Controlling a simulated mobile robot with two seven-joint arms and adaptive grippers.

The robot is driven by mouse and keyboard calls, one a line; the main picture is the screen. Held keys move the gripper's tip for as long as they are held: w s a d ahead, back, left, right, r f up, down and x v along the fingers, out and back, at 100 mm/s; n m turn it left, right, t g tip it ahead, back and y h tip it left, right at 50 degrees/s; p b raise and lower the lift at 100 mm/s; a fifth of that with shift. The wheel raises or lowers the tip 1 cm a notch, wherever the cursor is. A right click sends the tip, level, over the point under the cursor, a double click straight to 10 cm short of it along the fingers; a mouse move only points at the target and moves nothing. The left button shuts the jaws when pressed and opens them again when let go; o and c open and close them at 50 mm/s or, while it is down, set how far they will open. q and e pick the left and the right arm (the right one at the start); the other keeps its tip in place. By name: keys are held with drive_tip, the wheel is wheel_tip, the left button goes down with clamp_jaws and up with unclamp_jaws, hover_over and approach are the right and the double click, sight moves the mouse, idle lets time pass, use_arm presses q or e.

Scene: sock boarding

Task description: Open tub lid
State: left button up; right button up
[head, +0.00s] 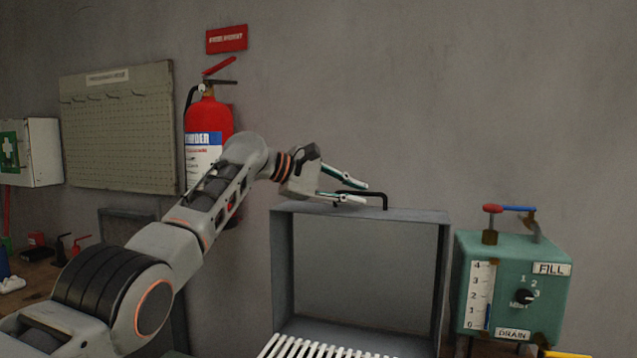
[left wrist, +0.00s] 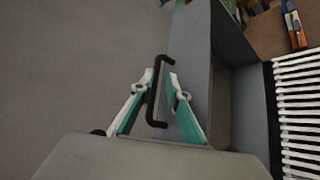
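The grey tub lid (head: 365,262) stands raised and upright, with its hollow inner side facing me in the head view. A black bar handle (head: 384,200) is at its top edge, and it also shows in the left wrist view (left wrist: 161,58). My left gripper (head: 366,193) is at the handle, with its two fingers apart. In the left wrist view the handle lies between the fingers, close to the left finger, with a gap to the right one. White slats (head: 318,348) show below the lid. My right gripper is out of view.
A green fill and drain box (head: 512,290) with a red and blue lever stands right of the lid. A fire extinguisher (head: 206,130) hangs on the wall behind my left arm. A pegboard (head: 120,130) and first-aid cabinet (head: 40,152) are at left. The wall above the lid is bare.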

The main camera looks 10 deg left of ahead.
use_arm(q)
drive_tip(key=shift+f+v, duration=0.2)
drive_tip(key=shift+v, duration=0.8)
drive_tip(key=v, duration=0.9)
